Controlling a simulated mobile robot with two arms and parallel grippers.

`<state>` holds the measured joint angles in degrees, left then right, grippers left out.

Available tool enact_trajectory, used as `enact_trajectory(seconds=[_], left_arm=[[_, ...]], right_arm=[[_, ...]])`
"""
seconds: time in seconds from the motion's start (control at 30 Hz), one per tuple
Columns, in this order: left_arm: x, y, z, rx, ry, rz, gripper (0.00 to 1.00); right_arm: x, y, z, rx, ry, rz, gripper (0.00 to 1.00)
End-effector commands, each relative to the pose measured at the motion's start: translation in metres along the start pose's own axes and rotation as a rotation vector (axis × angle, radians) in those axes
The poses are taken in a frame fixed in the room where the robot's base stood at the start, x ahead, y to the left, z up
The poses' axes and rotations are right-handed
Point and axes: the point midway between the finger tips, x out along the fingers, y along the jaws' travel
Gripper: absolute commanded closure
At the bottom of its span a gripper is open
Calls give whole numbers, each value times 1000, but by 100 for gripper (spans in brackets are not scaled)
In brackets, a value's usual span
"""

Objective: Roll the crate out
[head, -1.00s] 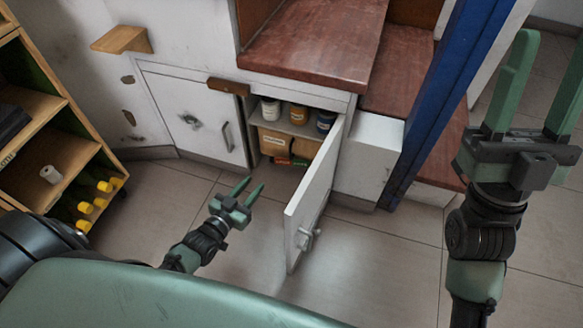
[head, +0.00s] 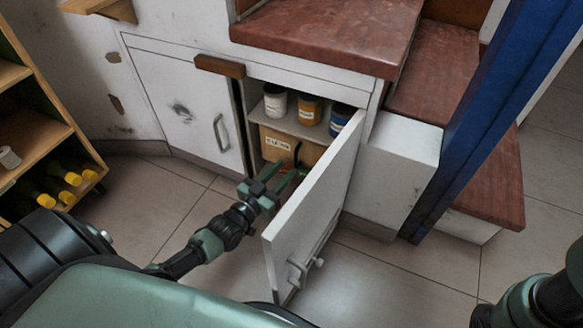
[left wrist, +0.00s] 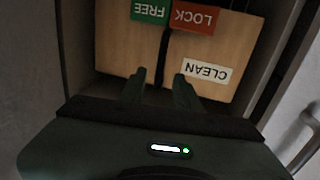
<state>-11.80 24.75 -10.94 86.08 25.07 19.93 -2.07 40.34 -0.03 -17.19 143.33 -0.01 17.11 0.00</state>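The crate (head: 275,147) is a tan box with a white CLEAN label, low inside the open cupboard under the stairs. In the left wrist view the crate (left wrist: 115,55) appears upside down, with a green FREE label (left wrist: 150,11), a red LOCK label (left wrist: 194,16) and a dark upright bar (left wrist: 163,50) on its front. My left gripper (head: 268,182) is at the cupboard opening, just before the crate. In the left wrist view its fingers (left wrist: 160,92) are apart, with the bar's end between them; I cannot tell if they touch it. My right gripper is out of view.
The open cupboard door (head: 315,205) stands close to the right of my left gripper. Several cans (head: 311,108) stand on the shelf (head: 290,124) above the crate. A blue post (head: 480,110) stands at right. A bottle rack (head: 75,150) is at left. The floor before the cupboard is clear.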

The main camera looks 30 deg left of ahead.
Motion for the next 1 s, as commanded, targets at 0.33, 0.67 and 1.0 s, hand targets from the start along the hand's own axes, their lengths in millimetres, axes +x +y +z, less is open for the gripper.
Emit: enact_trajectory(seconds=[0.33, 0.67, 1.0], left_arm=[[39, 0, 2, -1, -1, 0, 68], [40, 0, 1, -1, -2, 0, 84], [40, 0, 1, -1, -2, 0, 100]], right_arm=[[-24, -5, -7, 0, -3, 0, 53], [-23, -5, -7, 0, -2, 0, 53], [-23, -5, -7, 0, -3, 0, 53]])
